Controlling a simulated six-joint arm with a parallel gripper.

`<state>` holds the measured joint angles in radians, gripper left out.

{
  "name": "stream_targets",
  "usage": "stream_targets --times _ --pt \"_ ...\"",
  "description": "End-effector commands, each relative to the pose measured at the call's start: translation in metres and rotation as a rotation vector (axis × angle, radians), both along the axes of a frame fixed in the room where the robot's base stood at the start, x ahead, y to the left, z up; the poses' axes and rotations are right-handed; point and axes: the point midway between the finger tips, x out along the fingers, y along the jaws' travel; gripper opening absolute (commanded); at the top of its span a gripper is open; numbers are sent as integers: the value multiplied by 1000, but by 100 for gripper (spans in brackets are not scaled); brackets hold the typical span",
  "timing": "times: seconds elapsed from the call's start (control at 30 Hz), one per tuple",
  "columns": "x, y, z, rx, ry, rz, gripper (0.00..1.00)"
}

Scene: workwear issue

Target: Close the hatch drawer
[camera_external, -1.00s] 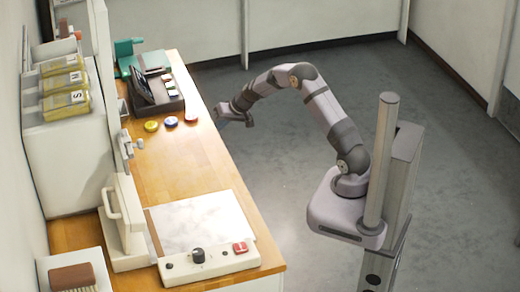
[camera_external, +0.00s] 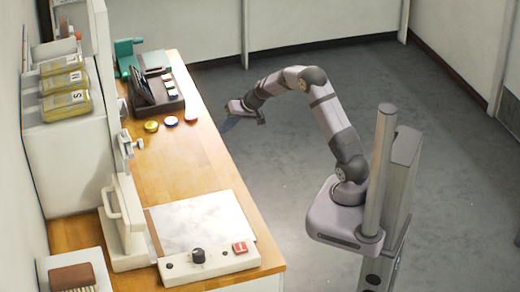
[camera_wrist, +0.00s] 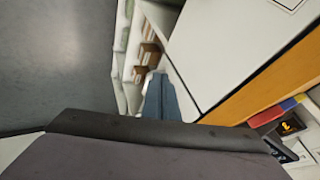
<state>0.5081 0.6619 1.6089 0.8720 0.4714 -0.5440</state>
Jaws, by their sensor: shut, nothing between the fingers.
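My gripper (camera_external: 230,124) hangs beyond the right edge of the wooden counter, over the floor side, apart from the counter. Its blue fingers (camera_wrist: 168,98) are together and hold nothing. A white upright piece with a loop handle (camera_external: 112,203) stands at the counter's left side, by the partition; I cannot tell whether it belongs to the hatch drawer. The counter's white front is hidden from the external view. In the wrist view a large white panel (camera_wrist: 215,50) lies beside the wooden edge (camera_wrist: 270,85), with part of a rectangular outline at the top. I cannot tell how far any drawer stands out.
The counter (camera_external: 175,165) carries a dark terminal (camera_external: 160,95), several coloured discs, a white board (camera_external: 200,222) and a control box (camera_external: 210,262) with a knob and red button. Yellow-labelled packs (camera_external: 65,82) sit at left. The grey floor (camera_external: 265,175) is open.

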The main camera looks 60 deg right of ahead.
Motion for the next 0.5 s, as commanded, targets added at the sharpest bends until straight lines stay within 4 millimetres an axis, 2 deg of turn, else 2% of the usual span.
stream_targets --times 0.03,0.2,0.5 --pt "-5 0 11 -1 -4 0 0" --pt "-25 -3 36 -2 -2 0 0" --pt "-51 -5 70 -2 -1 -1 0"
